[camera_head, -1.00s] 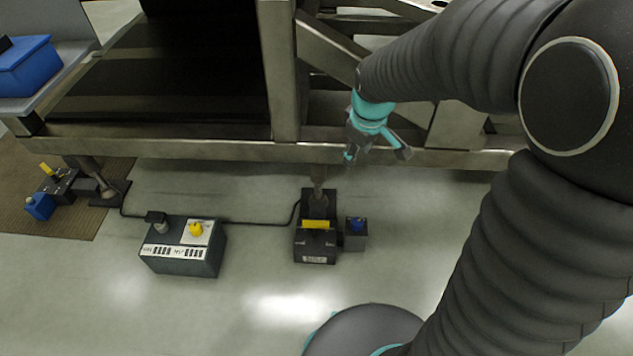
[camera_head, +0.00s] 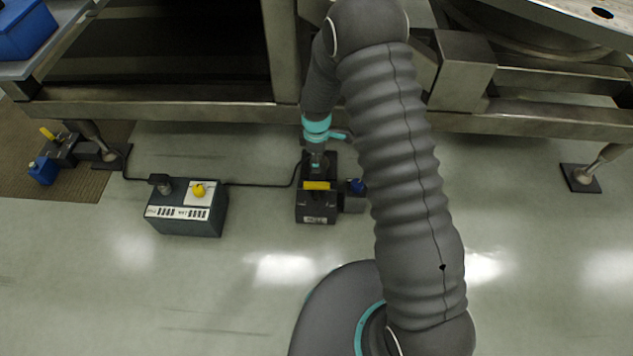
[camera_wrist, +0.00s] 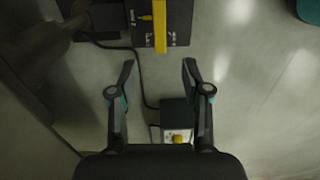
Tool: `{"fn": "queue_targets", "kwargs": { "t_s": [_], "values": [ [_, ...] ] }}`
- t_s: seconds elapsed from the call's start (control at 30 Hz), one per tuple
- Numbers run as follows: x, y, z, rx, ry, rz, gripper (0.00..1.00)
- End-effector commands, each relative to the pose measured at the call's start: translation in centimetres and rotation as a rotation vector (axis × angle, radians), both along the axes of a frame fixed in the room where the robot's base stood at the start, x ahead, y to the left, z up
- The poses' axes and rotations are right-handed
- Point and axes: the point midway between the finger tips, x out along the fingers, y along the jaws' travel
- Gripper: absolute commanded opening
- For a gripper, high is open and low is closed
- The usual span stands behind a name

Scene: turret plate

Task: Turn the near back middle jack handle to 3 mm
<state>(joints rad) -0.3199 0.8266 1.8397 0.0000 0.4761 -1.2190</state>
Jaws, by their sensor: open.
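The black jack (camera_head: 316,212) with a yellow handle bar (camera_head: 317,185) stands on the floor under the frame's front beam. My gripper (camera_head: 326,150) is above and just behind the handle in the head view, partly covering the jack's rear. In the wrist view, my gripper (camera_wrist: 158,68) is open and empty, its two fingers spread. The yellow handle (camera_wrist: 159,25) shows beyond the fingertips at the top of that view, apart from them, on the jack's dark labelled top (camera_wrist: 178,24). The scale on it is too small to read.
A grey control box (camera_head: 187,220) with a yellow knob (camera_head: 199,189) stands left of the jack, joined by a cable (camera_head: 255,185). A blue-topped block (camera_head: 356,187) sits at the jack's right. The metal beam (camera_head: 200,112) runs behind.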

Motion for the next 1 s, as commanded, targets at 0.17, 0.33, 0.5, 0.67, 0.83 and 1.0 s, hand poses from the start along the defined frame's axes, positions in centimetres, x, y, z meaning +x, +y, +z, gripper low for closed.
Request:
{"fn": "queue_targets", "kwargs": {
  "t_s": [0.17, 0.33, 0.5, 0.67, 0.83, 1.0],
  "values": [
    [-0.1, 0.0, -2.4, -0.001, 0.002, -0.001, 0.48],
    [-0.1, -0.1, -5.6, -0.001, 0.002, -0.001, 0.48],
    [-0.1, -0.1, -8.8, -0.001, 0.003, -0.002, 0.48],
    [0.0, -0.1, -11.2, 0.000, 0.001, -0.002, 0.48],
    [0.0, 0.0, -12.7, 0.000, -0.001, -0.002, 0.48],
    [0.0, 0.0, -13.2, 0.000, -0.001, -0.002, 0.48]
  ]
}}
